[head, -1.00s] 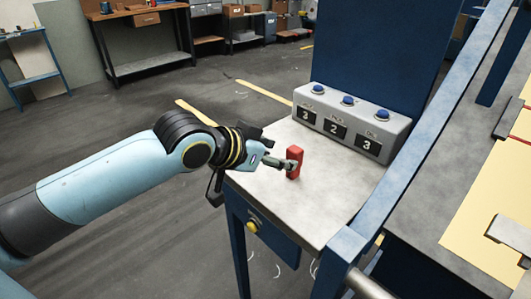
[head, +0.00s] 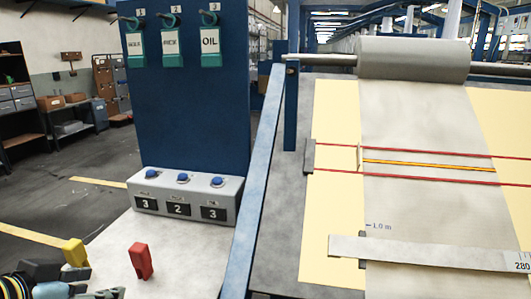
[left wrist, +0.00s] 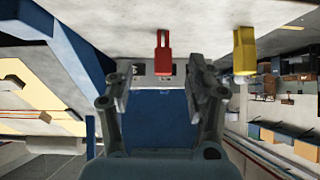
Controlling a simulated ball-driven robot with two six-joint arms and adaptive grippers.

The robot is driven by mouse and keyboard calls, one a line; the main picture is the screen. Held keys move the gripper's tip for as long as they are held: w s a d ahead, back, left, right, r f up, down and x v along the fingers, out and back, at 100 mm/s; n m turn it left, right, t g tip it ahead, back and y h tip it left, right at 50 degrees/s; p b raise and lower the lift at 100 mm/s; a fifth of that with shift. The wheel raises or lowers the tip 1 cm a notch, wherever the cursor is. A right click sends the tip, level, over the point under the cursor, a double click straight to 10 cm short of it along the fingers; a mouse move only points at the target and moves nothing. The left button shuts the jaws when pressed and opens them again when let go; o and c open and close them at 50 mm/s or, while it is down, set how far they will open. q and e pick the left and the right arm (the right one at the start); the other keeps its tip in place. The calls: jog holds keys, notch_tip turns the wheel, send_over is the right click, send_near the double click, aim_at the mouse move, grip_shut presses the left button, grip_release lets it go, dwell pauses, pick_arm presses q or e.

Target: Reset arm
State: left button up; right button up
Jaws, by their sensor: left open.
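A small red block (head: 141,262) stands upright on the pale bench top (head: 190,262). A yellow piece (head: 76,252) stands to its left. My left gripper (head: 95,291) shows only partly at the lower left edge of the head view, left of the red block and apart from it. In the left wrist view, the two fingers (left wrist: 159,95) are spread with nothing between them. The red block (left wrist: 163,52) and the yellow piece (left wrist: 244,50) appear beyond the fingertips, upside down. My right gripper is out of view.
A grey counter box (head: 185,195) with blue buttons, reading 3, 2, 3, stands behind the red block. A slanted blue rail (head: 252,190) separates the bench from the fabric roll (head: 413,62).

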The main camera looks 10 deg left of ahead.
pick_arm(q)
jog(key=s+d+f+g+y, duration=0.1)
jog(key=s+d+g, duration=0.15)
jog(key=s, duration=0.45)
jog(key=s+d+f+g, duration=0.1)
jog(key=s+g, duration=0.3)
jog(key=s, duration=0.4)
notch_tip(320, 180, down, 32)
jog(key=s+a+b, duration=0.1)
jog(key=a+b, duration=0.2)
jog(key=b, duration=0.3)
jog(key=s+f+g+b, duration=0.2)
jog(key=s+f+b, duration=0.3)
jog(key=s+f, duration=1.3)
notch_tip(320, 180, down, 3)
jog(key=shift+s+a+f+n, duration=0.1)
jog(key=shift+s+a+n, duration=0.2)
jog(key=shift+s+a, duration=0.1)
